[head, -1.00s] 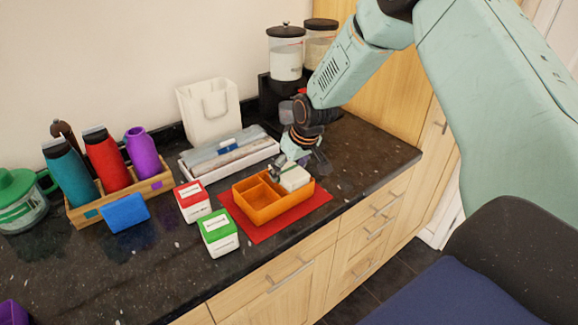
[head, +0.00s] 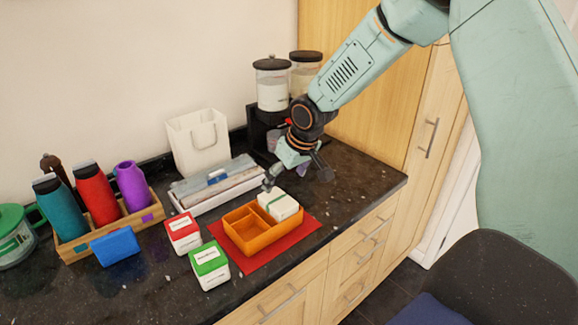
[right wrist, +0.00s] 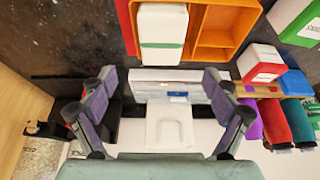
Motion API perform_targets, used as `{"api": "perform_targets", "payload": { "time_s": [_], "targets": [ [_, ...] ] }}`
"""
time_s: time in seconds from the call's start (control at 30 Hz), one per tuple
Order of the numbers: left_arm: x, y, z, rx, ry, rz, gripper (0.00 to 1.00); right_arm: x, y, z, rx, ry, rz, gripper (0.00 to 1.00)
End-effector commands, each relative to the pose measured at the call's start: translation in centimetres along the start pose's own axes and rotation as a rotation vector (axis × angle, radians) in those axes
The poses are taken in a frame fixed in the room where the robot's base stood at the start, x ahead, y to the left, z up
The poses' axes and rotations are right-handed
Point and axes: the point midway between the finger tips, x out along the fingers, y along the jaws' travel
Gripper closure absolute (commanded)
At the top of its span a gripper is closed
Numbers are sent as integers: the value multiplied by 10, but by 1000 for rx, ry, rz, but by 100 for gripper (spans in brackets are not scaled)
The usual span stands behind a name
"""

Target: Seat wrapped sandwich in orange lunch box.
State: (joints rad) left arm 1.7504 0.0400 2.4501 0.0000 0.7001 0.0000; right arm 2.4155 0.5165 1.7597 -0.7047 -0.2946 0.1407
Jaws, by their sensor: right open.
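The wrapped sandwich (head: 283,207), a white block with a green band, is in the right-hand compartment of the orange lunch box (head: 247,241). Its top stands above the box rim. My right gripper (head: 297,180) is open and empty, behind and above the box, apart from the sandwich. Its spread fingers also show in the right wrist view (right wrist: 160,88). My left gripper is in neither view.
The box sits on a red mat (head: 262,262). Red-topped (head: 183,233) and green-topped (head: 210,266) cartons stand left of it. Jar dispensers (head: 272,84) stand at the back. Counter right of the mat is clear.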

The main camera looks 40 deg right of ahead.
Motion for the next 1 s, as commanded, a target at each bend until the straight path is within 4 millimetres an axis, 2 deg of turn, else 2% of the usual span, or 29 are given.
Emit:
{"api": "perform_targets", "payload": {
  "time_s": [0.1, 0.3, 1.0],
  "targets": [
    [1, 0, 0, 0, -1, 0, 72, -18, 0, 0, 0, 2, -2, 12],
    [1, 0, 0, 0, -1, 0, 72, -33, 0, 0, 0, 1, -1, 12],
    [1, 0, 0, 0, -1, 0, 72, -33, 0, 1, -1, -2, 0, 12]
  ]
}}
